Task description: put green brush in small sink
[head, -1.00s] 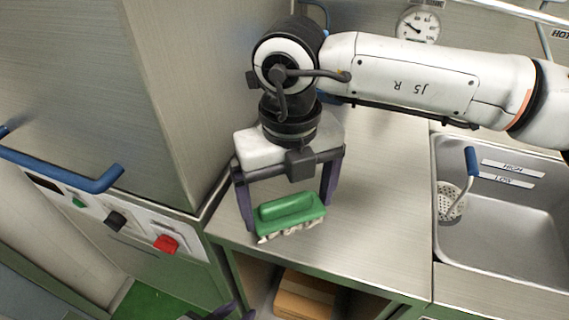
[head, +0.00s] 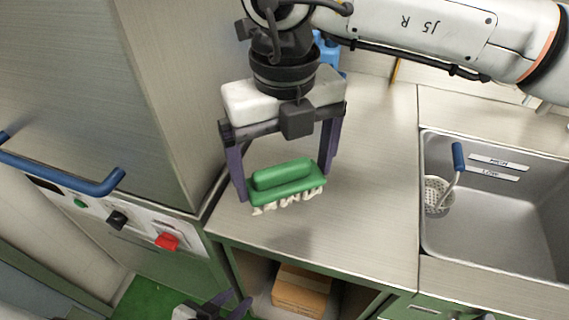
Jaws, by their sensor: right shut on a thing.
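The green brush (head: 285,182) has a green handle and back with pale bristles pointing down. My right gripper (head: 283,180), on the arm coming in from the right, is shut on the brush, one finger at each end. It holds the brush over the left part of the steel counter. The small sink (head: 510,216) is a steel basin at the right of the head view. Its right side is cut off by the picture edge. My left gripper (head: 232,305) shows at the bottom edge, low in front of the counter, with its fingers apart and nothing between them.
A strainer with a blue handle (head: 440,190) stands in the sink's left end. The steel counter (head: 375,200) between brush and sink is clear. A tall steel cabinet with a blue handle (head: 60,172) stands at left. A cardboard box (head: 303,291) sits on the shelf below.

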